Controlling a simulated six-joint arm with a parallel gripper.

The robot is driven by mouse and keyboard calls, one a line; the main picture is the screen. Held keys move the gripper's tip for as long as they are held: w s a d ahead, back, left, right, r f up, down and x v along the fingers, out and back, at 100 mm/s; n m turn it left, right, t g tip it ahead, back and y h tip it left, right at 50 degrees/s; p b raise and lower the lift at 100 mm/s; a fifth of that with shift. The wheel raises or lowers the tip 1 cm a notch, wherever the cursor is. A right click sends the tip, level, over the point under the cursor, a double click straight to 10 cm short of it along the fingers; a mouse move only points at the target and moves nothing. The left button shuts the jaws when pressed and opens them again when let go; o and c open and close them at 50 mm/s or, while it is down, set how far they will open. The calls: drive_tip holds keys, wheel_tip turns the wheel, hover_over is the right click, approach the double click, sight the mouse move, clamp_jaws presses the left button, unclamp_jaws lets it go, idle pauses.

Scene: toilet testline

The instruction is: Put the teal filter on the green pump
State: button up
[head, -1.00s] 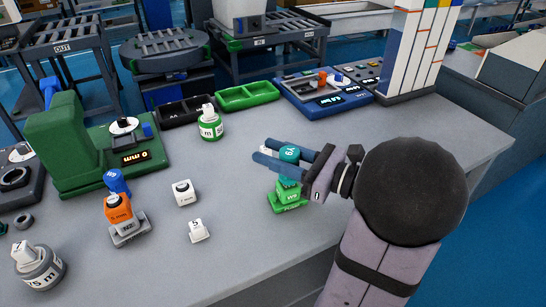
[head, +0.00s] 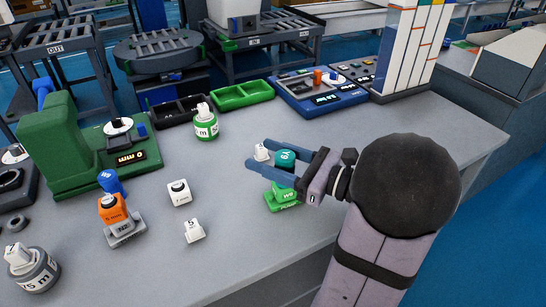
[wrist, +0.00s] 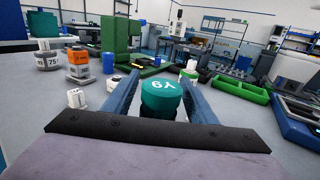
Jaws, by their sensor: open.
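The teal filter (head: 285,156), a short round cap marked Y9, sits directly above the green pump (head: 283,198) and appears to rest on it upright. The filter also shows in the wrist view (wrist: 161,98), between my two blue fingers. My gripper (head: 257,154) is open, with one finger on each side of the filter. The near finger hides part of the filter and the top of the pump, so the seam between them is hard to see. The pump is not visible in the wrist view.
A green-banded jar (head: 206,124), a white cube (head: 179,193), a small white piece (head: 194,230) and an orange part on a grey base (head: 112,208) stand to the left. Bare table lies between them.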

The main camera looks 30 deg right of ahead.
drive_tip(key=shift+r, duration=0.1)
drive_tip(key=b+v, duration=0.2)
drive_tip(key=v, duration=1)
